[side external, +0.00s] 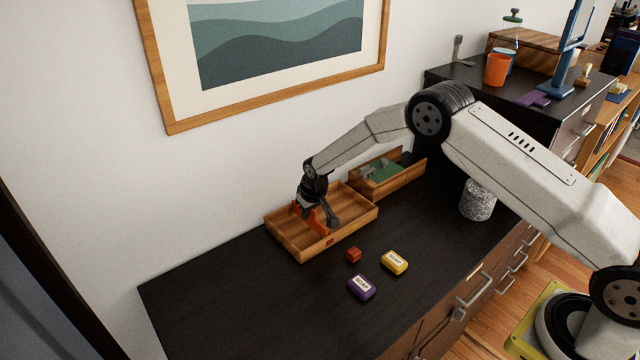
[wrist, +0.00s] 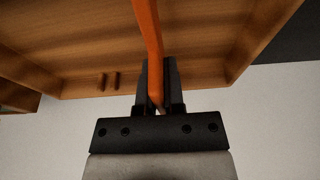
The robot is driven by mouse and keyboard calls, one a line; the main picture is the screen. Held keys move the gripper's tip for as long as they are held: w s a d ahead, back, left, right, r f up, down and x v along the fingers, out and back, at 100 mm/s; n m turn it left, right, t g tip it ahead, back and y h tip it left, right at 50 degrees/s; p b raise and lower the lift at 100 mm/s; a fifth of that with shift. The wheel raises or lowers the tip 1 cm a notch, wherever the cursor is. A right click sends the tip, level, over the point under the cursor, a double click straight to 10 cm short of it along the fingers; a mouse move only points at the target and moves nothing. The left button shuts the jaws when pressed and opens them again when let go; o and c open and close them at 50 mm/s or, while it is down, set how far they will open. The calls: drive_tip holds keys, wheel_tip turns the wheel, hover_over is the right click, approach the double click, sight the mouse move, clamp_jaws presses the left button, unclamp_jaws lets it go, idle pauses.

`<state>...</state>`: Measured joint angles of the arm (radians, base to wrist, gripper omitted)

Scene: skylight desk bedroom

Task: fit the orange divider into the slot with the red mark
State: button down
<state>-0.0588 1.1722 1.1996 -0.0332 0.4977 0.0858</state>
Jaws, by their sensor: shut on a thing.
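The orange divider (side external: 321,220) is upright or nearly so in my gripper (side external: 318,213), at the wooden tray (side external: 286,241). In the wrist view the divider (wrist: 148,38) runs as a thin orange strip between the two dark fingers of my gripper (wrist: 158,80), which are shut on it. The tray (wrist: 60,50) fills the upper part of that view, with a pair of short dark ribs (wrist: 108,82) at its wall, left of the divider. I cannot tell whether the divider's lower edge touches the tray floor or sits in a slot.
A small red block (side external: 354,255), a yellow soap (side external: 395,262) and a purple soap (side external: 361,287) lie in front of the tray. A wooden box (side external: 398,180) with green contents stands behind it. A speckled cylinder (side external: 477,200) is to the right. The desk's left part is clear.

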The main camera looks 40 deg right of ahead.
drive_tip(key=shift+f, duration=0.45)
drive_tip(key=c, duration=0.7)
unclamp_jaws()
drive_tip(key=shift+o, duration=0.2)
drive_tip(key=shift+r, duration=0.15)
drive_tip(key=shift+v, duration=3.8)
